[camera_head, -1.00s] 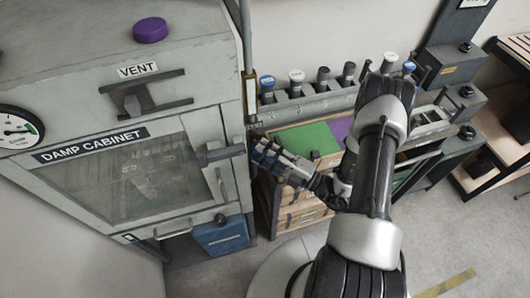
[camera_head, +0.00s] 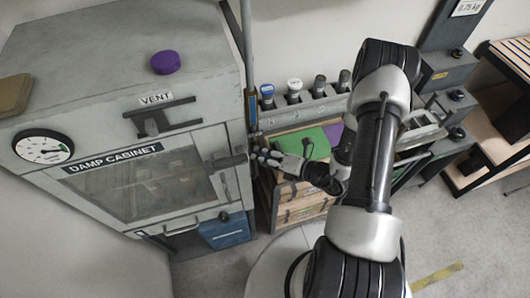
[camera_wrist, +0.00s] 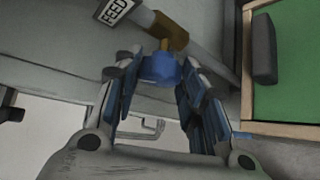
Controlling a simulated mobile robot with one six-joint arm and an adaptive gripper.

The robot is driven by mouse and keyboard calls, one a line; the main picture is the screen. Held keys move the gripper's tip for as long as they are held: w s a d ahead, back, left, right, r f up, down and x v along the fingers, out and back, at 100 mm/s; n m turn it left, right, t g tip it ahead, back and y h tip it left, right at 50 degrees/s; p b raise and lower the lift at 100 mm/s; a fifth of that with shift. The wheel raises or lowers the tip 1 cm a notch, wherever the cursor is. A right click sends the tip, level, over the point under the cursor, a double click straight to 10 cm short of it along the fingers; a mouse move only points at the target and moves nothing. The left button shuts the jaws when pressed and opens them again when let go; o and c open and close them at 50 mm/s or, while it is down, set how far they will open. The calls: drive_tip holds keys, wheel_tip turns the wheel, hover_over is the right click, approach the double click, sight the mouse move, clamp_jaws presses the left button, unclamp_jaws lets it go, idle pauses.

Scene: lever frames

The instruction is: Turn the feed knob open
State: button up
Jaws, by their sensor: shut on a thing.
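The feed knob (camera_wrist: 160,68) is blue and sits on the end of a brass fitting (camera_wrist: 168,32), beside a FEED label (camera_wrist: 114,10) in the wrist view. My gripper (camera_wrist: 156,76) has its fingers on both sides of the knob and is shut on it. In the head view my gripper (camera_head: 264,156) is at the right side of the damp cabinet (camera_head: 100,110), near the vertical pipe (camera_head: 250,105). The knob cannot be made out there behind the fingers. How far the knob is turned is not clear.
A purple knob (camera_head: 165,62) is on the cabinet top.

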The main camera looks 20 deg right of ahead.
drive_tip(key=shift+a+r+n+g+h+p, duration=0.15)
drive_tip(key=shift+n+h+p, duration=0.1)
drive_tip(key=shift+n+h, duration=0.15)
drive_tip(key=shift+r+n+g+h+p, duration=0.15)
drive_tip(key=shift+n+h+p, duration=0.15)
drive_tip(key=shift+h, duration=0.2)
drive_tip(key=shift+f, duration=0.15)
drive_tip(key=o, duration=1.1)
drive_tip(key=shift+c, duration=0.2)
drive_tip(key=v, duration=0.8)
drive_tip(key=shift+a, duration=0.1)
